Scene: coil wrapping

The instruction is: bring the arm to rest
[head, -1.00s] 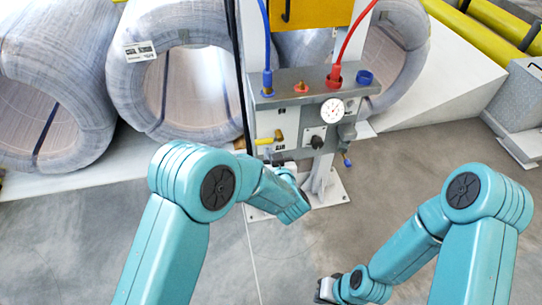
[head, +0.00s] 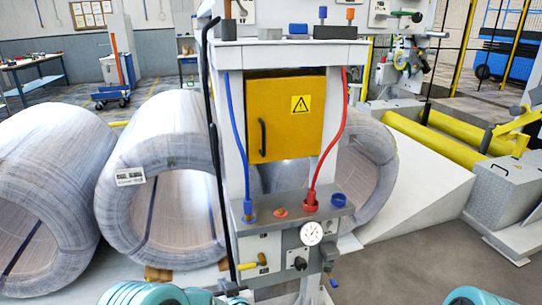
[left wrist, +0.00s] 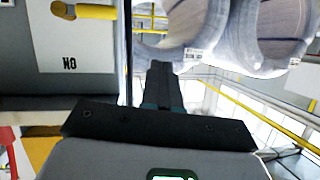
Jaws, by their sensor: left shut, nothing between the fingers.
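My left gripper (left wrist: 160,68) shows in the left wrist view as dark fingers, shut together and empty. It is beside a light panel (left wrist: 90,45) with a yellow handle (left wrist: 97,12) and an upside-down label. In the head view only the tops of my arms show at the bottom edge, just below the control stand (head: 290,212). The left arm reaches toward the stand's lower front, where a yellow lever (head: 252,264) sits. Whether it touches the stand cannot be told. My right gripper is outside both current views.
Large wrapped coils (head: 160,180) stand left of and behind the stand. A yellow box (head: 285,115), blue hose (head: 237,150) and red hose (head: 328,150) are on the stand. A pale ramp (head: 425,190) and yellow rollers (head: 440,140) lie right. Grey floor (head: 400,268) is clear at lower right.

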